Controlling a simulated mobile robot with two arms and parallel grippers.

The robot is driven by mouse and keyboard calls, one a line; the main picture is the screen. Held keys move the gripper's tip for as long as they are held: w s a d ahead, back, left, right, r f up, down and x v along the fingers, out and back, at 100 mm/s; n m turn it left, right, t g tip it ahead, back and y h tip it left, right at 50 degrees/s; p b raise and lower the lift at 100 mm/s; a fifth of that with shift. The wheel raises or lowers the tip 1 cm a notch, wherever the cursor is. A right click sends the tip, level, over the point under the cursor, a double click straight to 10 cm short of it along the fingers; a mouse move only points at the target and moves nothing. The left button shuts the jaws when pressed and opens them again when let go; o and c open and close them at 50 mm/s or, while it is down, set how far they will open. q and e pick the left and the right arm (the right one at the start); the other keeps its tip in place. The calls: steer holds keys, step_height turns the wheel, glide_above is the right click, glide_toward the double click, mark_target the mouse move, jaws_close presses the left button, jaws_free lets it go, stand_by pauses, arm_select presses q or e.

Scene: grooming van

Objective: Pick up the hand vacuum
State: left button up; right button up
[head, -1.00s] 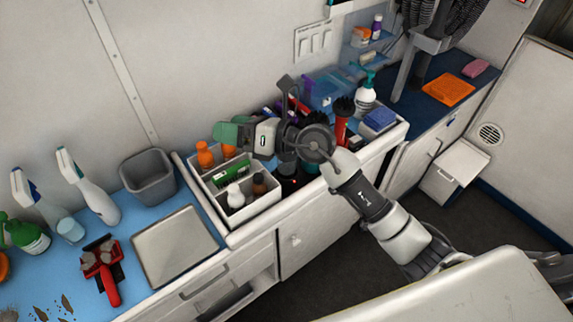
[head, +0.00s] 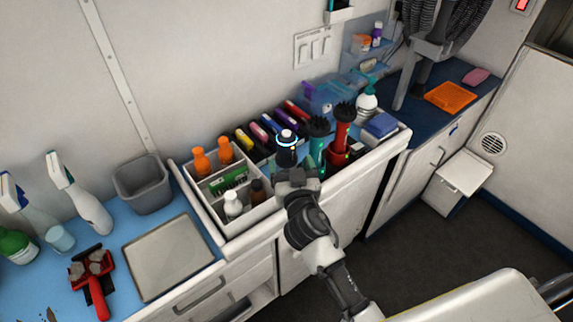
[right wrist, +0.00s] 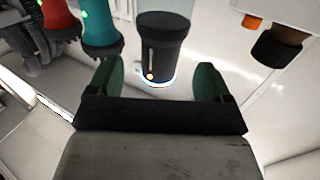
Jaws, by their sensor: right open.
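A black upright cylinder with a glowing ring (head: 286,150), apparently the hand vacuum, stands in the wall-side tray. In the right wrist view the black cylinder (right wrist: 165,38) lies ahead, between the lines of the two fingers. My right gripper (head: 297,178) is open, at the front side of the cylinder; its dark green fingertips (right wrist: 156,66) are spread, one at each side. I cannot tell whether they touch it. The cylinder's lower part is hidden by the gripper in the head view. My left gripper is not in view.
Teal (head: 318,145) and red (head: 341,130) tools with black tops stand close to the right. A white divided caddy (head: 255,215) with bottles is close to the left. Several coloured items stand behind. The floor (head: 400,235) is clear.

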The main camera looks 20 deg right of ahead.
mark_target(288, 155)
steer(key=shift+w+r, duration=0.2)
steer(key=shift+w, duration=0.4)
steer(key=w, duration=0.1)
steer(key=w+p, duration=0.1)
steer(key=w, duration=0.1)
steer(key=w+p, duration=0.1)
steer(key=shift+w+d, duration=0.25)
steer(key=shift+d, duration=0.1)
steer(key=c, duration=0.8)
steer(key=shift+r, duration=0.1)
steer(key=shift+c, duration=1.1)
